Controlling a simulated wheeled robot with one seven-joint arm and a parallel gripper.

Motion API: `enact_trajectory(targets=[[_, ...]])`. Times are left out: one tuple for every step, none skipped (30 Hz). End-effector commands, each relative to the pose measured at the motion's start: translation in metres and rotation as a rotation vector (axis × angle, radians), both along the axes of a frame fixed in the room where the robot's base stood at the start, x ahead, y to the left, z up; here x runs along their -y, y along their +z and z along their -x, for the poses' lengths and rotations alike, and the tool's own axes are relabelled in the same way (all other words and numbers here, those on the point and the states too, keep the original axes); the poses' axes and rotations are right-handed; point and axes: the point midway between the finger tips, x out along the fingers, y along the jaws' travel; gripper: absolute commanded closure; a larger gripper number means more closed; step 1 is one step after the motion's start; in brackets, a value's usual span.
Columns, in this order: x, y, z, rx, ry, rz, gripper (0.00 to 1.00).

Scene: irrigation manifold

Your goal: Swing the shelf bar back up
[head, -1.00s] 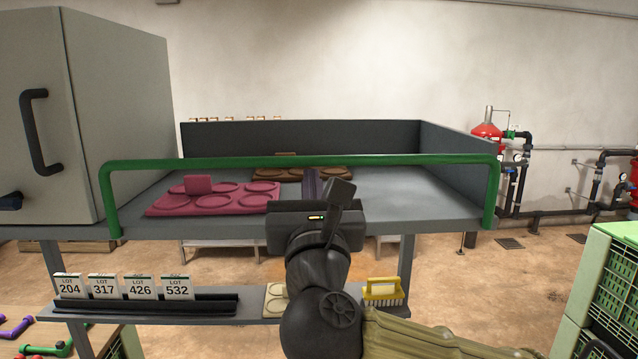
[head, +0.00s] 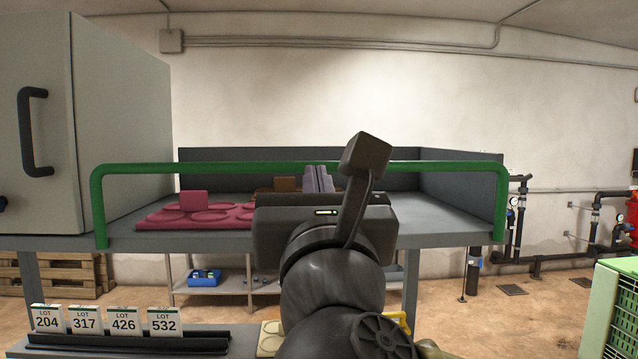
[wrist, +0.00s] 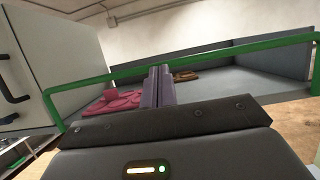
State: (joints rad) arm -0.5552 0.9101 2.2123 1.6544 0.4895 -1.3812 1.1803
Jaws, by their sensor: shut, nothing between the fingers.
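The green shelf bar (head: 300,168) stands raised across the front of the grey shelf (head: 440,222). Its two legs come down at the shelf's front corners. In the wrist view the bar (wrist: 225,56) crosses behind my fingertips. My gripper (head: 319,179) is shut and empty, with its fingers pointing toward the middle of the bar. In the wrist view the closed fingers (wrist: 158,87) overlap the bar's line. I cannot tell whether they touch it. My wrist and arm hide part of the shelf's front edge.
A pink tray (head: 200,218) and a brown tray (wrist: 187,76) lie on the shelf. A grey cabinet (head: 120,120) stands at left. Lot cards (head: 124,320) sit on a lower ledge. A green crate (head: 618,310) is at right, and a blue bin (head: 204,277) is beneath.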

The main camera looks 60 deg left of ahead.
Motion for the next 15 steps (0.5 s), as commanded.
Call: enact_trajectory(targets=[[0.007,0.004,0.004,0.0,-0.002,-0.004,1.0],[0.011,0.008,0.005,-0.001,-0.001,-0.003,1.0],[0.015,0.012,0.008,0.001,-0.001,-0.002,1.0],[0.017,0.015,0.009,0.0,-0.002,-0.001,1.0],[0.02,0.018,0.01,-0.001,-0.002,-0.001,1.0],[0.022,0.021,0.012,-0.001,-0.002,-0.001,1.0],[0.024,0.023,0.012,-0.001,-0.001,-0.001,1.0],[0.025,0.024,0.013,-0.002,-0.001,0.0,1.0],[0.026,0.025,0.013,-0.002,-0.001,0.001,1.0],[0.026,0.026,0.014,-0.003,-0.001,0.002,1.0],[0.027,0.026,0.014,-0.003,-0.001,0.002,1.0],[0.027,0.027,0.014,-0.003,-0.001,0.002,1.0],[0.027,0.027,0.014,-0.003,-0.001,0.002,1.0],[0.027,0.027,0.014,-0.003,-0.001,0.002,1.0],[0.026,0.027,0.013,-0.003,-0.001,0.002,1.0]])
